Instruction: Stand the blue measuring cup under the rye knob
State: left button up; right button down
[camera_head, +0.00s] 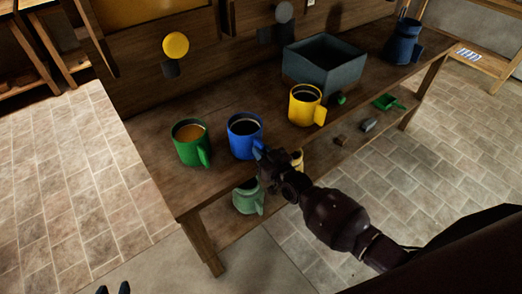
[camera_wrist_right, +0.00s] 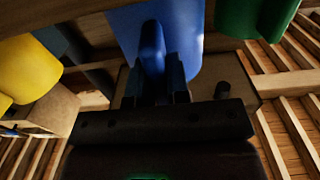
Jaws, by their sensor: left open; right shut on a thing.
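The blue measuring cup (camera_head: 245,127) is upright at the bench's front edge, between a green cup and a yellow cup. Its inside looks dark. My right gripper (camera_head: 262,156) is shut on its handle; the right wrist view shows the blue cup (camera_wrist_right: 188,30) with its handle between the fingers. I cannot tell if its base touches the bench. A yellow round knob (camera_head: 176,45) and a grey round knob (camera_head: 284,12) are on the back panel, each above a dark spout. No label shows which is rye. My left gripper (camera_head: 114,288) is open and empty at the bottom left.
The green cup (camera_head: 190,148) holds something amber. The yellow cup (camera_head: 304,106), a grey box (camera_head: 322,75) and a dark blue jug (camera_head: 403,45) stand farther right. A pale green jug (camera_head: 248,197) is lower down. Bench below the knobs is clear.

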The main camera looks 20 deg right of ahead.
jog(key=c, duration=1.1)
grip_release()
